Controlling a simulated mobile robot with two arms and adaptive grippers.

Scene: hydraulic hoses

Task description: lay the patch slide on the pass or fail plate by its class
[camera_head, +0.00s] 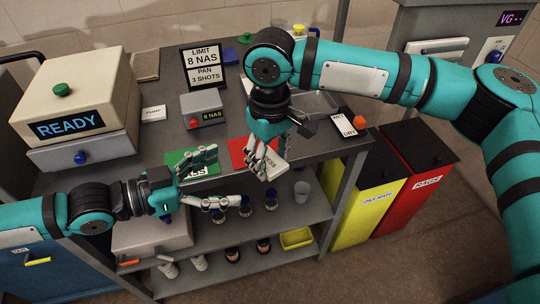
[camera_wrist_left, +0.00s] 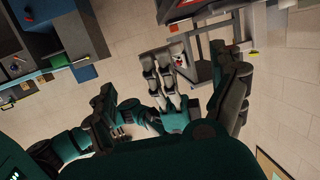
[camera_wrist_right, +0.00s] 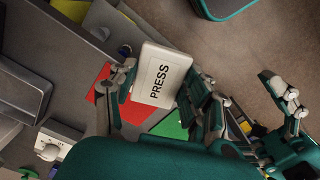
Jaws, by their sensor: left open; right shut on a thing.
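My right gripper (camera_head: 268,158) is shut on a white, flat piece marked PRESS (camera_head: 274,165) and holds it tilted near the counter's front edge. In the right wrist view the piece (camera_wrist_right: 158,77) sits between the fingers with its print facing the camera. I cannot tell whether it is the patch slide. The red plate (camera_head: 237,147) lies on the counter just left of my right gripper, its label hidden. The green plate (camera_head: 178,157) lies further left, its lettering partly covered by my left gripper (camera_head: 220,180), which is open and empty at the front edge.
A small counter (camera_head: 203,108) reads 8 NAS, and a sign (camera_head: 200,68) behind it gives a limit of 8 NAS. A READY machine (camera_head: 88,95) fills the left. A card stand (camera_head: 350,123) is at the right. Yellow (camera_head: 368,200) and red (camera_head: 418,175) bins stand beyond.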

